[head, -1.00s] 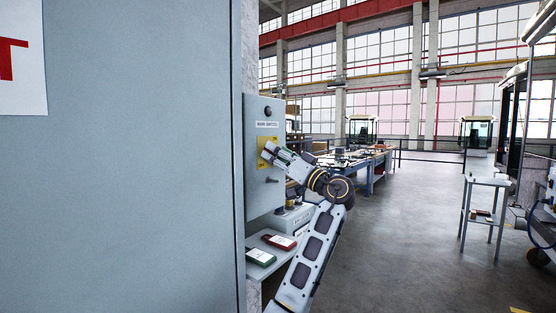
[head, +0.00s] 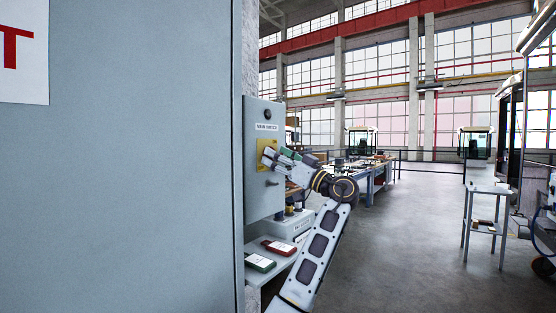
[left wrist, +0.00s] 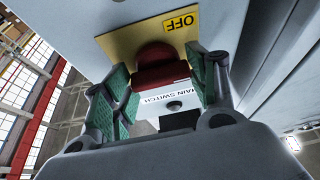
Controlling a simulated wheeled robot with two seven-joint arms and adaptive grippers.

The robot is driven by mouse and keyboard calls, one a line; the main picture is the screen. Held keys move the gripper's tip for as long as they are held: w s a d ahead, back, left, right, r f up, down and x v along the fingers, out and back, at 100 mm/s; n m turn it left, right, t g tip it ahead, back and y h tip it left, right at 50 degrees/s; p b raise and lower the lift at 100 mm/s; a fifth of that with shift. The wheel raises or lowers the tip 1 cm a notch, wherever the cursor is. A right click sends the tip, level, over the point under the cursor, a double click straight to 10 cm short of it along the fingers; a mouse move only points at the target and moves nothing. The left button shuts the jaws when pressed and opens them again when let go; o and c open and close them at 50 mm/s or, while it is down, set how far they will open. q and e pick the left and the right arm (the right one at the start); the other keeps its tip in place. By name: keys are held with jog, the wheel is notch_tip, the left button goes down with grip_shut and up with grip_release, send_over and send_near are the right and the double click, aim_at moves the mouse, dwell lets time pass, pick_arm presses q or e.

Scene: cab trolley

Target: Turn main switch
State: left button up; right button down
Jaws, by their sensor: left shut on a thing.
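The main switch has a red knob (left wrist: 160,70) on a yellow plate (left wrist: 125,40) marked OFF, on a grey switch box. My left gripper (left wrist: 165,62) has its green-padded fingers on both sides of the knob and is shut on it. In the head view the switch box (head: 263,112) with its MAIN SWITCH label hangs at the edge of a large grey panel. There my left gripper (head: 268,156) reaches the yellow plate (head: 261,147) and hides the knob. My right gripper is not in view.
The large grey panel (head: 140,180) fills the left side. Below the box, a shelf holds a green-edged device (head: 260,262) and a red one (head: 280,247). A workbench (head: 375,175) stands behind my arm, a small table (head: 487,190) at right. The floor between is clear.

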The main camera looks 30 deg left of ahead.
pick_arm(q)
jog(key=shift+f, duration=0.1)
jog(key=o, duration=1)
jog(key=v, duration=1.2)
jog(key=shift+m, duration=0.4)
